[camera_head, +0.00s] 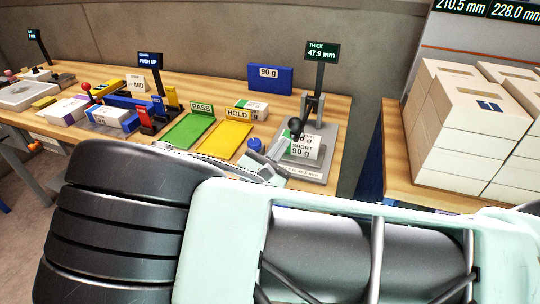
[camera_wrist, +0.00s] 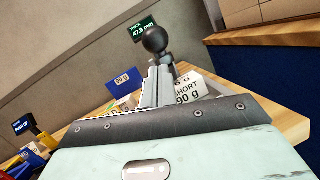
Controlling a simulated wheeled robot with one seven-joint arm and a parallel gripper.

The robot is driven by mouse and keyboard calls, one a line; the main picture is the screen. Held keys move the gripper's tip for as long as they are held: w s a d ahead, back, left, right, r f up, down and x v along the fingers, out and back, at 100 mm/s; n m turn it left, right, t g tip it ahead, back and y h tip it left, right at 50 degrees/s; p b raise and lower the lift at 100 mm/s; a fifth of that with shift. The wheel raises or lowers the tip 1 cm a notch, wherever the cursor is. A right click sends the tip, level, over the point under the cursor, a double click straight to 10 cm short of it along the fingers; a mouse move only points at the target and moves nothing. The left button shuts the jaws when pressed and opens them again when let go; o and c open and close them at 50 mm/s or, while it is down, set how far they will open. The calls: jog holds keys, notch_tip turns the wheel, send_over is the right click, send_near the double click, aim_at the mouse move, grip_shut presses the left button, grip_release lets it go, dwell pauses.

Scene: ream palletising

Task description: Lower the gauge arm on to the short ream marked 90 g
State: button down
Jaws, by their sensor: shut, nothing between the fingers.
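The short ream marked 90 g (camera_head: 306,148) is a white pack lying on the grey gauge base (camera_head: 318,172) in the head view; part of its label shows in the wrist view (camera_wrist: 190,90). The gauge arm ends in a black ball knob (camera_head: 295,126), which shows large in the wrist view (camera_wrist: 155,40). The THICK display (camera_head: 321,52) above the gauge reads 47.9 mm. My gripper (camera_wrist: 157,66) is shut and empty, its fingertips close below the knob in the picture. Whether they touch it, and whether the gauge foot rests on the ream, I cannot tell.
Green PASS (camera_head: 187,131) and yellow HOLD (camera_head: 225,140) mats lie left of the gauge. Other packs and small devices crowd the bench's left. Stacked white reams (camera_head: 455,125) stand on the right-hand table.

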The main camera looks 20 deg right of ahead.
aim_at(289, 124)
jog(key=shift+w+d+r, duration=0.15)
jog(key=shift+d+r, duration=0.25)
jog(key=shift+r, duration=0.2)
jog(key=r+p, duration=0.2)
jog(key=p, duration=0.1)
jog(key=r+y+p, duration=0.1)
jog(key=shift+w+d+r+g+p, duration=0.15)
jog(key=shift+w+r+g+p, duration=0.15)
jog(key=shift+g+p, duration=0.1)
jog(key=shift+f, duration=0.1)
